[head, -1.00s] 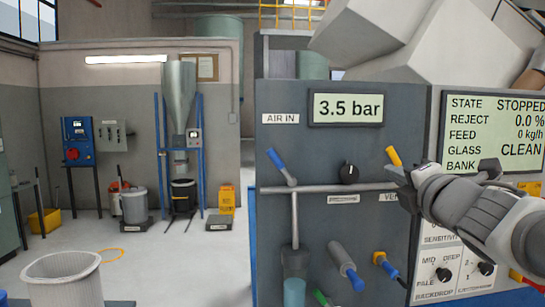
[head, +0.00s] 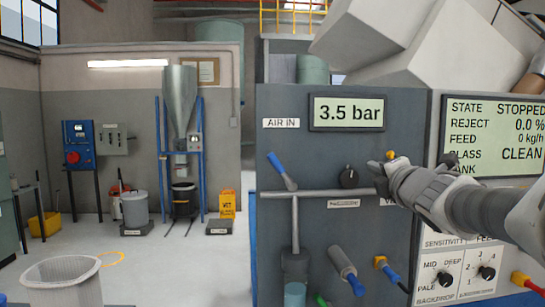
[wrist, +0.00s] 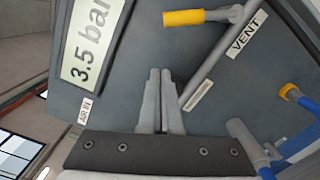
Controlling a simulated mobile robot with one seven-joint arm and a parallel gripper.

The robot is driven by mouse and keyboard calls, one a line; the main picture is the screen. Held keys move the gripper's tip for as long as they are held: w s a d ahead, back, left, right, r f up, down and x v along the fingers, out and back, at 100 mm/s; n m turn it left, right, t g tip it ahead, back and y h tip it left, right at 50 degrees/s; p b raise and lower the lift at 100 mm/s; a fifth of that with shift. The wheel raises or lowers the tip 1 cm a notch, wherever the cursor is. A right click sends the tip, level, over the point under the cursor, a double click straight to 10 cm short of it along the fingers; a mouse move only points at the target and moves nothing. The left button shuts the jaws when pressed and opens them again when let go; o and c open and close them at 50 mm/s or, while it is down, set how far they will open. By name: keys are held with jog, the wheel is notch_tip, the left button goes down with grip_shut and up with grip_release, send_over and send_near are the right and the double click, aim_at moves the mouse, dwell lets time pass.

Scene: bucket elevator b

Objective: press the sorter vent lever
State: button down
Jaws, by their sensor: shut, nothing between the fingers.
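The vent lever has a yellow grip (wrist: 183,17) on a short metal stem, at the top of the wrist view beside the VENT label (wrist: 247,34). In the head view only a bit of its yellow end (head: 390,155) shows above my gripper, and the rest is hidden behind it. My gripper (head: 375,171) is in front of the grey panel, just right of the black knob. In the wrist view its two fingers (wrist: 160,75) are together and empty, with a visible gap between them and the yellow grip. Contact with the panel cannot be told.
A blue-handled lever (head: 281,168) under AIR IN and the black knob (head: 348,178) are left of my gripper. A grey pipe (head: 315,191) runs across the panel below. A grey cylinder with a blue end (head: 346,268) juts out lower down. The screen (head: 505,135) reads STOPPED.

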jog(key=shift+w+d+r+p, duration=0.25)
jog(key=shift+w+d+p, duration=0.15)
jog(key=shift+d, duration=0.2)
jog(key=shift+w+d+r+p, duration=0.3)
jog(key=shift+w+d+p, duration=0.05)
jog(key=shift+d, duration=0.25)
jog(key=shift+w+d+r+p, duration=0.25)
jog(key=shift+w+d+p, duration=0.15)
jog(key=shift+d, duration=0.2)
jog(key=shift+r, duration=0.1)
jog(key=shift+d+r+m+p, duration=0.1)
jog(key=shift+d+m+p, duration=0.05)
jog(key=shift+m+p, duration=0.2)
